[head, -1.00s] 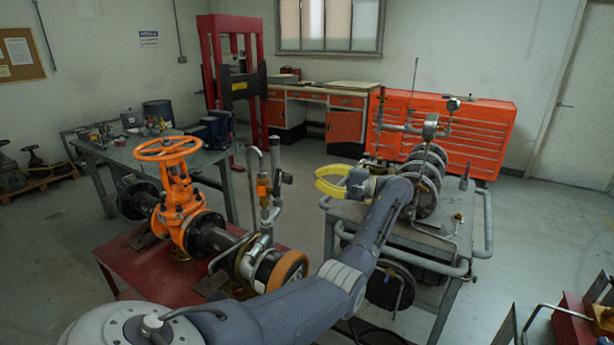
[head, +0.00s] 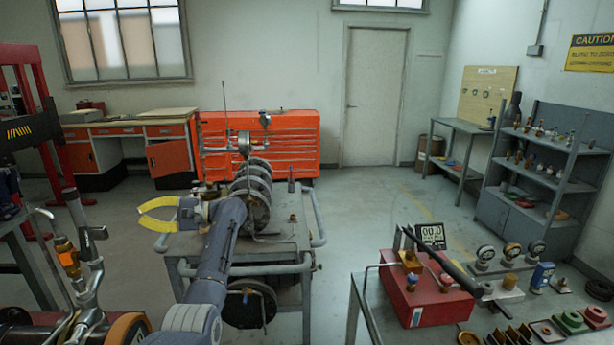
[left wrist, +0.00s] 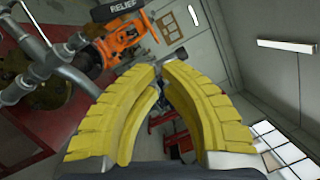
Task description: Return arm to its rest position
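My left arm reaches up from the bottom of the head view. Its yellow-fingered left gripper (head: 141,213) is held in the air at the left edge of the grey test cart (head: 285,240). The fingers are apart and nothing shows between them. In the left wrist view the two yellow fingers (left wrist: 160,70) curve toward each other with a narrow gap at the tips. Part of the orange valve (left wrist: 125,45) shows beyond them, apart from the fingers. Its handwheel is outside the head view. My right gripper is not in view.
Pipe fittings (head: 85,270) stand at the lower left. A table at the lower right carries a red box (head: 425,295), gauges and small parts. An orange tool cabinet (head: 290,140) stands behind the cart. Open floor (head: 375,210) lies right of the cart.

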